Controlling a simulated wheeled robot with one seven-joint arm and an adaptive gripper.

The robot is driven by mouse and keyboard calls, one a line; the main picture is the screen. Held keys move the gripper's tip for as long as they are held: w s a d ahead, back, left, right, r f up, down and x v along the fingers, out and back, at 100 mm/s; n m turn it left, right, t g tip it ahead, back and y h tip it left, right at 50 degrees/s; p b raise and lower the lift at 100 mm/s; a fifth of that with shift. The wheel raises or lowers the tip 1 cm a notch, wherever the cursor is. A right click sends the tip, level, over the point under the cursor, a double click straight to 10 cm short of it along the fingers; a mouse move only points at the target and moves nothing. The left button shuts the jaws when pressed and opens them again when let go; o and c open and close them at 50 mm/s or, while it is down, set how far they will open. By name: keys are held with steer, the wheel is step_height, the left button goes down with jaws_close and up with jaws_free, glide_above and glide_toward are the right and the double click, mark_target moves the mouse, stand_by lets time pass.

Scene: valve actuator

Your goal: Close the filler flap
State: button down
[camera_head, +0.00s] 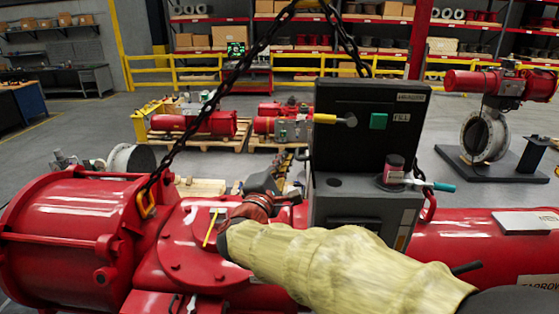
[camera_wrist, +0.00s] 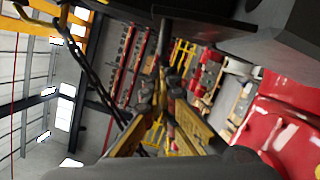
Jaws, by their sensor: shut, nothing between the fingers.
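The filler flap (camera_head: 345,150) is a black panel marked FILL, standing upright at the back of a dark grey box (camera_head: 345,208) on the red actuator. It is open. A dark edge, probably the flap (camera_wrist: 215,20), crosses the top of the wrist view, with the box (camera_wrist: 285,45) at right. My gripper (camera_head: 292,164) is just left of the box, small and partly hard to make out against the pallets behind. In the wrist view my gripper (camera_wrist: 161,82) has its yellow fingers together and empty. I cannot tell whether it touches the flap.
A yellow-handled part (camera_head: 326,119) and a green square (camera_head: 378,121) show on the flap. Black chains (camera_head: 225,95) hang over the red actuator (camera_head: 80,225); one also shows in the wrist view (camera_wrist: 85,70).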

steer(key=shift+r+b, duration=0.1)
steer(key=shift+b, duration=0.45)
steer(key=shift+d+r+m+b, duration=0.2)
steer(key=shift+d+m+b, duration=0.05)
steer(key=shift+m+b, duration=0.15)
